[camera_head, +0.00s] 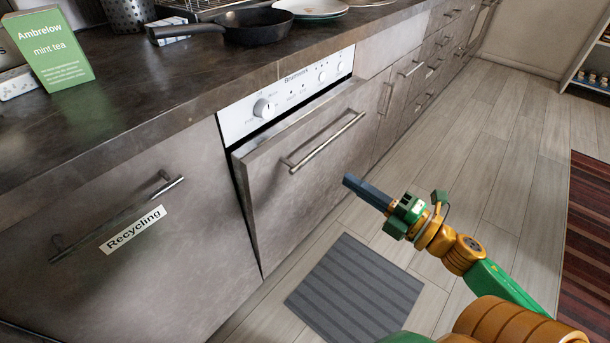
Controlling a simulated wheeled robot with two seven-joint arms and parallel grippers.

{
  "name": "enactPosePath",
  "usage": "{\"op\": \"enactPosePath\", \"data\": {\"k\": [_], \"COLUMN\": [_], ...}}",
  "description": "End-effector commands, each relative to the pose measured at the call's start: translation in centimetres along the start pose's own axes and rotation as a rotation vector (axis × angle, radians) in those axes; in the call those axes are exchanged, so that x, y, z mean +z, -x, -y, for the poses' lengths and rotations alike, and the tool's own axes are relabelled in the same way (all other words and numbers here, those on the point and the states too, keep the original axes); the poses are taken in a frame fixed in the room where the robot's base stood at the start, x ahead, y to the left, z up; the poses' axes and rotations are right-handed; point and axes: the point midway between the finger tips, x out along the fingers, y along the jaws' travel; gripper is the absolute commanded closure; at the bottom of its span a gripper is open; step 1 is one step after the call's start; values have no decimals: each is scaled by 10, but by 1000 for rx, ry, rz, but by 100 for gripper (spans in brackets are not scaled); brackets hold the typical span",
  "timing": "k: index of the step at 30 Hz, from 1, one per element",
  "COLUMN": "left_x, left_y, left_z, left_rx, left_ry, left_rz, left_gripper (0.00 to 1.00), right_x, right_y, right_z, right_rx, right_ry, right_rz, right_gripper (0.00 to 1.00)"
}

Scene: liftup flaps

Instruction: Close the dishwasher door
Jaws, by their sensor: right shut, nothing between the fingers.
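The dishwasher door (315,185) is a grey stone-look panel with a silver bar handle (325,142). It stands almost upright under the white control panel (290,92). Its top edge sticks out a little, and a dark gap shows along its upper left side, so it looks slightly ajar. My right gripper (346,181) is shut and empty, its dark fingers pointing left toward the door. In the picture it is below and right of the handle; no contact with the door is visible. My left gripper is out of view.
The dark counter (150,92) above holds a black pan (255,27), plates and a green mint tea box (48,50). A recycling drawer (130,250) is left of the door. A grey striped mat (355,290) lies on the floor; open floor extends right.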

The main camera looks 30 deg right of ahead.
Motion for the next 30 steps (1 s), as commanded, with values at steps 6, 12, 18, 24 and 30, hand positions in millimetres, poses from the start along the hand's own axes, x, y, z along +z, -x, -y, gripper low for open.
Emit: {"op": "enactPosePath", "data": {"k": [6, 12, 18, 24, 30], "left_x": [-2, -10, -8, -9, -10], "left_y": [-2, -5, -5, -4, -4], "left_z": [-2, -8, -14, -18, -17], "left_rx": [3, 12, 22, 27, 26], "left_ry": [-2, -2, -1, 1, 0], "left_rz": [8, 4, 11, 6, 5], "left_gripper": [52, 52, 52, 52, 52], "right_x": [-1, -1, -1, -1, -1], "right_y": [-40, -85, -120, -136, -137], "right_z": [-4, -5, -5, -4, -3], "right_rx": [6, 6, 3, 1, -1], "right_ry": [4, 4, 4, 1, 1], "right_rz": [-8, -5, -4, -3, -4], "right_gripper": [100, 100, 100, 100, 100]}}
